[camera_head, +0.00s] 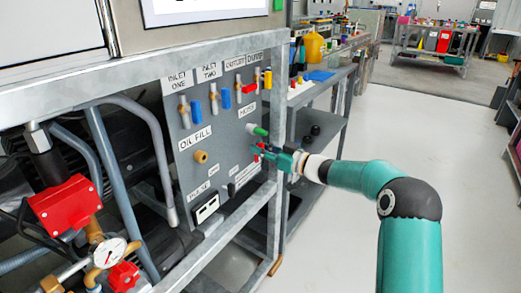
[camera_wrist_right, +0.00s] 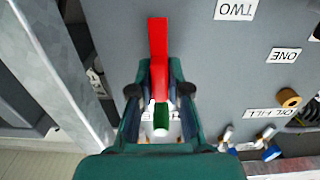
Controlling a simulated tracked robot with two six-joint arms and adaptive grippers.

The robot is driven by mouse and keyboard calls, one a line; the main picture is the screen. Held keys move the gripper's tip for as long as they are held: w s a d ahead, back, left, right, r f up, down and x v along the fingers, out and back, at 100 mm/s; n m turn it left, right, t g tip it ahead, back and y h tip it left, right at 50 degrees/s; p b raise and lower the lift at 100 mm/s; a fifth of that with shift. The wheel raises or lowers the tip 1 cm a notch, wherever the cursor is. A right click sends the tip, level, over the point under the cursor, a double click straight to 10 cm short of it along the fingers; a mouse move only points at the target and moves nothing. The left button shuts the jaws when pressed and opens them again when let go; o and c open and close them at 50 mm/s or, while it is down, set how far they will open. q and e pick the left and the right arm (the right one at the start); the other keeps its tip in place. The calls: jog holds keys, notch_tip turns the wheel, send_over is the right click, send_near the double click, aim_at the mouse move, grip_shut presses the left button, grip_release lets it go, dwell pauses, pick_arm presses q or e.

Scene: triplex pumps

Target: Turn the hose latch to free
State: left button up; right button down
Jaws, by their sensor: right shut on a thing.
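The grey pump panel (camera_head: 228,140) stands at centre in the head view. A green cylinder with a pale end (camera_head: 257,130) sticks out below the HOSE label (camera_head: 246,109). My right gripper (camera_head: 264,150) is just below it, at the panel's right side. In the right wrist view, the red latch bar (camera_wrist_right: 158,50) runs between the fingers of my right gripper (camera_wrist_right: 160,75), which is shut on it, and its far end points up in the picture. A green cylinder (camera_wrist_right: 161,120) shows between the fingers, nearer the palm. My left gripper is not in view.
A grey metal frame post (camera_head: 279,140) stands close beside my right gripper. Blue, red and yellow valve handles (camera_head: 226,98) line the panel's top. A brass oil fill cap (camera_head: 201,157) sits left. The floor (camera_head: 400,130) to the right is clear.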

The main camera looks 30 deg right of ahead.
jog(key=shift+n, duration=0.4)
jog(key=n, duration=0.2)
jog(key=shift+n, duration=0.4)
jog(key=n+b, duration=0.1)
jog(key=n, duration=0.3)
jog(key=shift+a+f+b, duration=0.15)
jog(key=shift+f+b, duration=0.05)
jog(key=shift+b, duration=0.15)
jog(key=n+b, duration=0.1)
jog(key=n, duration=0.2)
jog(key=n+b, duration=0.1)
jog(key=n, duration=0.2)
jog(key=shift+a+f+b, duration=0.1)
jog(key=shift+f+b, duration=0.1)
jog(key=shift+b, duration=0.2)
jog(key=n+b, duration=0.2)
jog(key=n, duration=0.2)
jog(key=shift+s+f, duration=0.1)
jog(key=c, duration=1.1)
grip_release()
jog(key=shift+c, duration=0.2)
jog(key=shift+r, duration=0.2)
